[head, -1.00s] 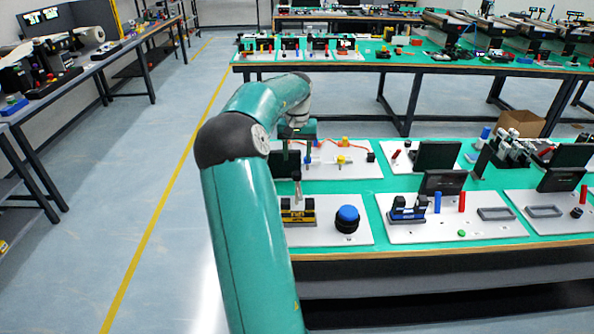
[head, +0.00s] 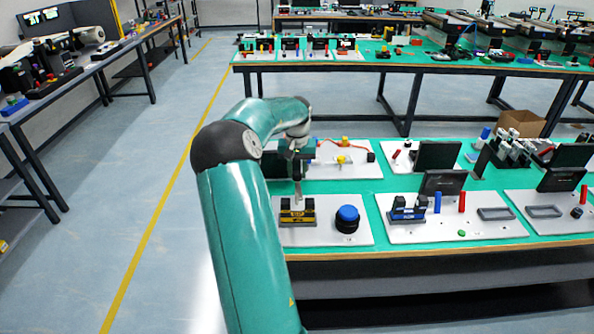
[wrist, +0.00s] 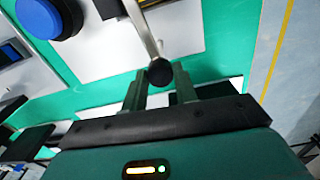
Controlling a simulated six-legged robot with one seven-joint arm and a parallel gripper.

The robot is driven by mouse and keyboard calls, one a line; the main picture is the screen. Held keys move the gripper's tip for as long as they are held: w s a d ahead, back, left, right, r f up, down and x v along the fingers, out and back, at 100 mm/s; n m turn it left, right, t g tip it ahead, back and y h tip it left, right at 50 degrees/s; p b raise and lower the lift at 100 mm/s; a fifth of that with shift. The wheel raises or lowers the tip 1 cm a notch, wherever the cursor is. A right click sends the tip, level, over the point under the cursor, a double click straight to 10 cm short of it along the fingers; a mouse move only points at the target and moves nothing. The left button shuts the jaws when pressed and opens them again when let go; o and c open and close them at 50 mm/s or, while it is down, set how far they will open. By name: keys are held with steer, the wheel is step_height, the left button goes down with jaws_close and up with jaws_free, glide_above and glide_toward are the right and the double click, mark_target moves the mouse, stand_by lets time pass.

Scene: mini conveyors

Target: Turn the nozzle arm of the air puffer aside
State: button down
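The likely air puffer is a black and yellow block (head: 297,214) on a white board. A silver nozzle arm (head: 298,190) rises from it. In the wrist view the nozzle arm (wrist: 143,33) runs down to a round black end (wrist: 160,72). My gripper (head: 296,163) is above and behind the block, at the upper end of the nozzle arm. In the wrist view my gripper (wrist: 158,80) is open, its two fingers on either side of the black end. I see small gaps, so the fingers do not look closed on it.
A large blue button (head: 348,214) on a black base stands right of the block. Behind it is a board with a yellow part (head: 341,160) and an orange hose. A black panel stands close by my gripper. Right of this, another board (head: 455,222) holds coloured cylinders.

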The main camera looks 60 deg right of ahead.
steer(key=shift+n, duration=0.3)
steer(key=n, duration=0.7)
steer(key=shift+n, duration=0.4)
steer(key=n, duration=0.3)
steer(key=shift+n, duration=2.3)
steer(key=shift+f, duration=0.1)
steer(key=c, duration=1.1)
jaws_free()
